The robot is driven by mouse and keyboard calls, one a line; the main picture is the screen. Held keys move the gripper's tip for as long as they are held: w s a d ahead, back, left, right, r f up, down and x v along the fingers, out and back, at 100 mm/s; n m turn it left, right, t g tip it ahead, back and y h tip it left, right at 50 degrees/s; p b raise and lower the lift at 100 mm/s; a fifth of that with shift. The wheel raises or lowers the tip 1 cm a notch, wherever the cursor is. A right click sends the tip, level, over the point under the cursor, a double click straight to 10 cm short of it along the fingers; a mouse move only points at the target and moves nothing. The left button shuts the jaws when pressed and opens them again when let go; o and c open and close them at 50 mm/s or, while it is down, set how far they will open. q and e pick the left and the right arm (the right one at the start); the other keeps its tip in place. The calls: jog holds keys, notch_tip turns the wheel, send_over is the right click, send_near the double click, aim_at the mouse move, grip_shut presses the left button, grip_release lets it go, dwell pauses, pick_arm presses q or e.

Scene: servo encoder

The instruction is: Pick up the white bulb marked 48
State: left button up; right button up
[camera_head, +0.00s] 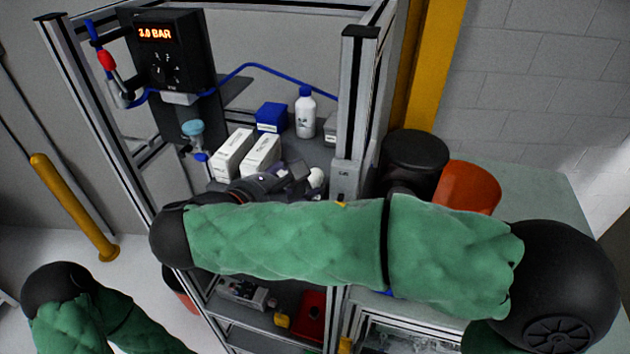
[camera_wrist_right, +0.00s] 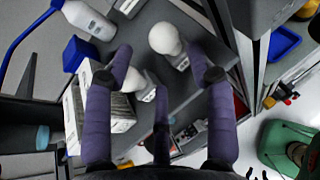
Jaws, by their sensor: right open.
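In the right wrist view, two white bulbs with small labelled bases rest on the grey shelf (camera_wrist_right: 188,22). The farther bulb (camera_wrist_right: 165,38) lies near the middle, beyond my fingertips. The nearer bulb (camera_wrist_right: 132,80) is partly hidden behind my left-hand finger. I cannot read either marking, so I cannot tell which is 48. My right gripper (camera_wrist_right: 162,65) is open over the shelf, its fingers spread around the bulbs, with nothing held. In the head view, my right gripper (camera_head: 291,174) is beside one white bulb (camera_head: 316,178), partly hidden by my arm. My left gripper is out of view.
White boxes (camera_head: 233,154), a blue box (camera_head: 271,117) and a white bottle (camera_head: 305,112) stand on the shelf behind the gripper. A frame post (camera_head: 352,120) rises close to the right. A pressure display unit (camera_head: 167,50) hangs at the left.

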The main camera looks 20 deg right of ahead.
aim_at(309, 180)
jog(key=shift+w+d+f, duration=0.1)
jog(key=shift+d, duration=0.45)
jog(key=p+x, duration=0.1)
jog(key=x, duration=0.2)
jog(key=shift+d+f, duration=0.1)
jog(key=shift+w+f, duration=0.1)
jog(key=shift+w, duration=0.05)
jog(key=shift+s, duration=0.25)
jog(key=c, duration=0.9)
jog(key=shift+w, duration=0.1)
jog(key=shift+c, duration=0.3)
